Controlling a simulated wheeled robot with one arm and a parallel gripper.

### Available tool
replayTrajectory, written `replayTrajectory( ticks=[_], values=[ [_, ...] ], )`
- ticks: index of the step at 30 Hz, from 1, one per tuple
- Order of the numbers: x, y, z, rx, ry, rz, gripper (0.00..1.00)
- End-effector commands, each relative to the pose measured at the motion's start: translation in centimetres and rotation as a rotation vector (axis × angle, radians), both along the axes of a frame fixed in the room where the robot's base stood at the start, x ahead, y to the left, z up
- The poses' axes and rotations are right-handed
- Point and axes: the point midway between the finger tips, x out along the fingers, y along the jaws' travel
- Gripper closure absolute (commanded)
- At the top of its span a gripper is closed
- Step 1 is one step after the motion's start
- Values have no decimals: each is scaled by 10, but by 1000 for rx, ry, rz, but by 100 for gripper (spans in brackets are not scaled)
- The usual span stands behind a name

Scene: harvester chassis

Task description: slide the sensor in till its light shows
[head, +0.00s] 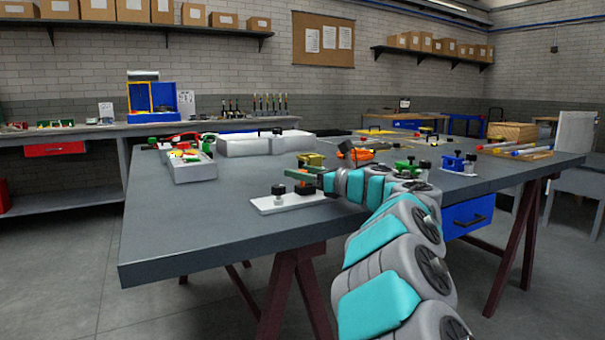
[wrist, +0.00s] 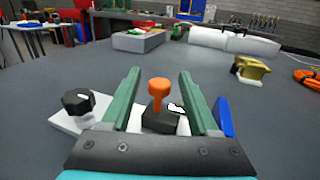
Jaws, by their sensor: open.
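My gripper (wrist: 159,76) is open, with its green fingers on either side of an orange, round-headed piece (wrist: 158,92), which may be the sensor. Clear gaps show between the piece and both fingers. The piece stands upright at a black block (wrist: 160,121) on a white plate (wrist: 66,124). A black knob (wrist: 78,101) stands on the plate left of the fingers. In the head view my gripper (head: 297,180) is over the right end of the white plate (head: 272,207), and the orange piece cannot be made out. I cannot make out a lit light; the block's lower part is hidden by my gripper.
A blue part (wrist: 224,117) is close outside the right finger. A yellow-brass fixture (wrist: 250,69) and an orange item (wrist: 305,76) lie beyond it. A grey tray (head: 192,170) and a white case (head: 265,143) stand farther back. The table's front left is clear.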

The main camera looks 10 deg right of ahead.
Motion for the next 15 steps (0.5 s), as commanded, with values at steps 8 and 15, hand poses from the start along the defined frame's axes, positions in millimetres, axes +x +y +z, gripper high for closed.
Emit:
replayTrajectory(
  ticks=[8,15],
  values=[
    [-3,-3,0,0,0,-2,39],
    [-27,-20,0,-2,-1,-3,39]
  ],
)
